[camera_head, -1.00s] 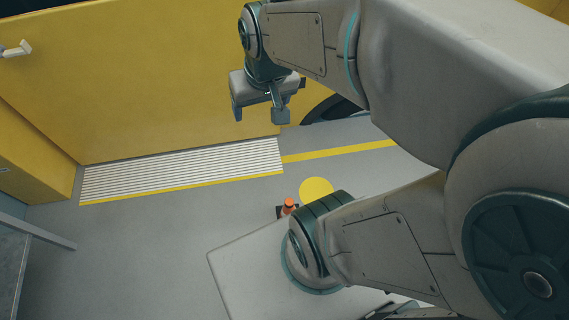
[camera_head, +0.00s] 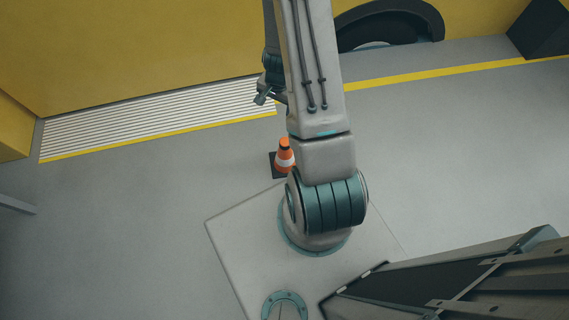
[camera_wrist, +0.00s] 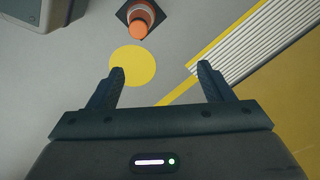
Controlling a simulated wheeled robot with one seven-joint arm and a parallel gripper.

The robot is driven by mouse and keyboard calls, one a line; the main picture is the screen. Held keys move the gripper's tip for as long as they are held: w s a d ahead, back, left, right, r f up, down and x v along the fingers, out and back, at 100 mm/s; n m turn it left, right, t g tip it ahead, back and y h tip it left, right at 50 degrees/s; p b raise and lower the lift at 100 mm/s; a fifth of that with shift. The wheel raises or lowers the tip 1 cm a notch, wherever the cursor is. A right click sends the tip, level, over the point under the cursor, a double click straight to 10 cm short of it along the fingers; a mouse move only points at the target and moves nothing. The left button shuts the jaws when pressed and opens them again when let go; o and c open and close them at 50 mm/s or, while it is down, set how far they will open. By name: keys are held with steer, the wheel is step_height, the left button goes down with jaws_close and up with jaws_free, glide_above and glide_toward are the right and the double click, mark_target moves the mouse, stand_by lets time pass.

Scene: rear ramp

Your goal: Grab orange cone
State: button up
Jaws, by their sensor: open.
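The orange cone (camera_head: 284,157) with a white band and a dark square base stands on the grey floor, just beyond the edge of my base. In the head view my arm hides part of its right side. In the wrist view the cone (camera_wrist: 140,20) is near the top edge, beyond the fingertips and left of centre. My gripper (camera_wrist: 160,70) is open, with nothing between its fingers. In the head view it (camera_head: 264,95) is mostly hidden behind my arm, above the cone in the picture and apart from it.
A yellow floor disc (camera_wrist: 132,66) lies near the cone. A ribbed white strip (camera_head: 150,120) with a yellow edge runs along the yellow wall (camera_head: 130,45). A dark wheel arch (camera_head: 390,22) and a dark block (camera_head: 540,28) are at the back right. Grey floor at right is clear.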

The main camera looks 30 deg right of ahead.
step_height(320, 180, down, 12)
steer(key=s+d+m+b, duration=0.2)
steer(key=s+b, duration=0.1)
steer(key=b, duration=0.3)
glide_toward(285, 154)
steer(key=w, duration=0.1)
steer(key=w+d+f, duration=0.1)
steer(key=shift+w+f+g, duration=0.2)
steer(key=shift+w+g, duration=0.1)
steer(key=shift+w, duration=0.05)
steer(key=shift+a+f+b, duration=0.1)
steer(key=shift+f+b, duration=1.55)
steer(key=shift+f, duration=1.55)
steer(key=shift+c, duration=0.3)
steer(key=shift+r, duration=0.1)
jaws_close()
